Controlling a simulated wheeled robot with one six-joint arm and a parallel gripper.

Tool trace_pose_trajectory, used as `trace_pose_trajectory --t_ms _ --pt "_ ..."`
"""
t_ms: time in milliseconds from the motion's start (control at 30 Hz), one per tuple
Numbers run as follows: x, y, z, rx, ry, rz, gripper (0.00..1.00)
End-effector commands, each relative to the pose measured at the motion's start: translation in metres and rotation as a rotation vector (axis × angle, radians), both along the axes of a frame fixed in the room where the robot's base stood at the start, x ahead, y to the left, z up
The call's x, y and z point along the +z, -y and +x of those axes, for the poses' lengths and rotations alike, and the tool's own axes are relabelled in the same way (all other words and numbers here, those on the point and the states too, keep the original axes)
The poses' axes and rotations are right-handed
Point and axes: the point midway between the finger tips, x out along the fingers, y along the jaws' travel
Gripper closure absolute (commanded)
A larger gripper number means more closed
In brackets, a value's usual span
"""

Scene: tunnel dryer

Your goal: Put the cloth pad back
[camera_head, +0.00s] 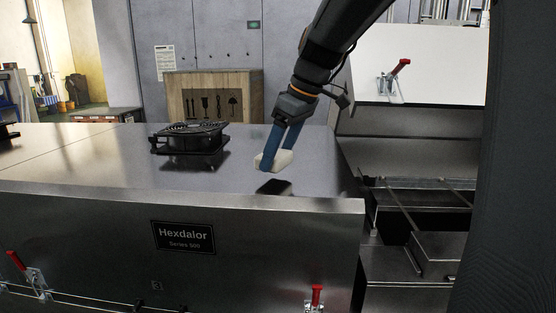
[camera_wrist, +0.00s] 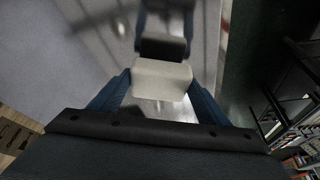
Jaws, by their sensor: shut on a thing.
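The cloth pad (camera_head: 274,160) is a cream-white block. My gripper (camera_head: 279,153) has blue fingers shut on its two sides and holds it over the steel top of the dryer (camera_head: 95,165). The pad also shows between the fingers in the wrist view (camera_wrist: 162,78). A dark rectangular patch (camera_head: 274,187) shows on the steel just below the pad. I cannot tell whether it is a flat thing or a reflection of the pad's underside. The pad seems apart from the surface, but its underside is hidden.
A black round fan unit (camera_head: 190,140) stands on the top to the left. The dryer's right edge drops to an open section with rails (camera_head: 415,210). A raised white panel with a red-handled clamp (camera_head: 395,78) stands behind it. A wooden crate (camera_head: 213,95) is at the back.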

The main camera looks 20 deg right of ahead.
Motion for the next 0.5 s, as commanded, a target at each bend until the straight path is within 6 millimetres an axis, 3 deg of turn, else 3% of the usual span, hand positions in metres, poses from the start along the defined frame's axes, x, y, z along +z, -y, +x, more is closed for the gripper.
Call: trace_pose_trajectory --t_ms 200,500 --pt "-0.023 -0.001 0.000 0.002 -0.001 0.001 0.51" --pt "-0.025 -0.001 0.000 0.002 0.001 0.001 0.51"
